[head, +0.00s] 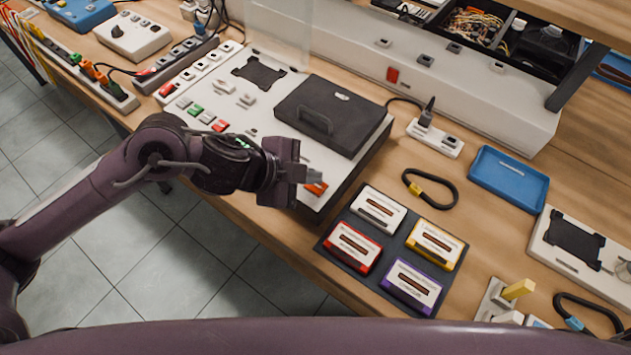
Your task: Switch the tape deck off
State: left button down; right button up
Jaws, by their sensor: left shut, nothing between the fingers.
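The tape deck (265,122) is a wide white unit with a dark lid with a handle (333,112) on its right half, which is shut. An orange-red switch (316,188) sits near its front right corner. A row of small keys, some green and red (207,117), lies along its front left. My left gripper (308,174) is shut and empty, with its fingertips right at the orange-red switch. I cannot tell whether they touch it, and the fingers partly hide the switch. My left forearm covers part of the deck's front edge. My right gripper is not in view.
A dark tray (394,243) with several coloured cassettes lies right of the deck. A power strip (434,138) with a black plug, a black cable loop (431,188) and a blue tray (509,179) lie beyond it. A long white panel (440,85) stands behind.

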aim_at(311, 187)
pick_arm(q)
jog(key=shift+f, duration=0.5)
dwell(0.7)
jog(key=shift+r+p, duration=0.8)
jog(key=shift+r, duration=0.1)
jog(key=shift+r, duration=0.1)
notch_tip(311, 187, up, 6)
jog(key=p, duration=0.6)
